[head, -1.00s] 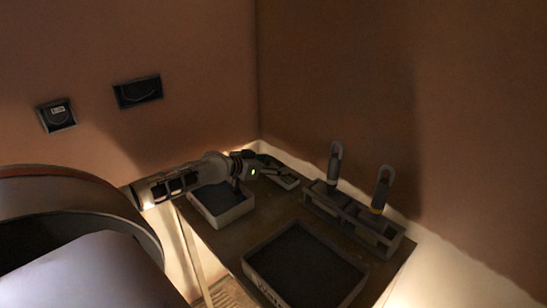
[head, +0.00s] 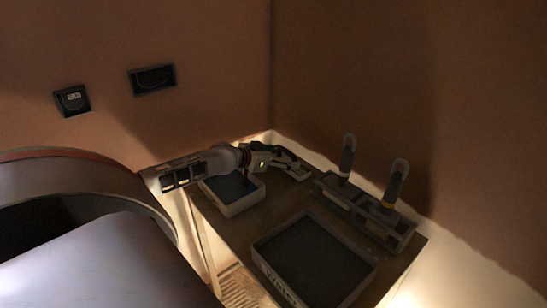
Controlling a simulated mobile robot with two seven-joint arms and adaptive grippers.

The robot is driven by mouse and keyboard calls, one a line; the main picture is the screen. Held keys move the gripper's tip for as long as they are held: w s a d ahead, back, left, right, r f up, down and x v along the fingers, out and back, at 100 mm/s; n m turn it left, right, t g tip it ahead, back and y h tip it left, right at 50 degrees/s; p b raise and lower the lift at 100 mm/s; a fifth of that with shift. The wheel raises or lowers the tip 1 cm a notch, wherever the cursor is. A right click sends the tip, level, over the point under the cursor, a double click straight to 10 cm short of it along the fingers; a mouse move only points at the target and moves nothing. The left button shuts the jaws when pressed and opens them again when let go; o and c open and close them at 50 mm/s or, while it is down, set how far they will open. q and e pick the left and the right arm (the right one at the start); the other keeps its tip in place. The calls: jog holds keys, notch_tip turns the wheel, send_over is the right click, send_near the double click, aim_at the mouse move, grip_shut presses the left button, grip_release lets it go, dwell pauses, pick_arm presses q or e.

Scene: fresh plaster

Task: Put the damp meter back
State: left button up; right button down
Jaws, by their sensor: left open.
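I cannot tell for sure which thing is the damp meter. Two upright handheld tools stand in a dark rack (head: 368,218) on the table: one with a grey grip (head: 347,155), one with a yellow band (head: 396,182). My left gripper (head: 272,158) is open over the back left of the table, between a small tray (head: 236,207) and the back corner. A pale, narrow holder (head: 297,173) lies just beyond its fingers, partly hidden by them. I see nothing clearly held between the fingers. My right gripper is out of view.
A large dark tray with a pale rim (head: 262,268) takes up the front of the table (head: 280,210). On the left wall are a box with a small display (head: 72,99) and a dark recessed box (head: 152,79). Walls close in behind and right of the table.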

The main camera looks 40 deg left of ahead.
pick_arm(q)
jog(key=p+v, duration=0.1)
jog(key=v, duration=0.3)
jog(key=shift+w+d+r, duration=0.1)
jog(key=shift+d, duration=0.1)
jog(key=shift+p+v, duration=0.45)
jog(key=shift+v, duration=0.95)
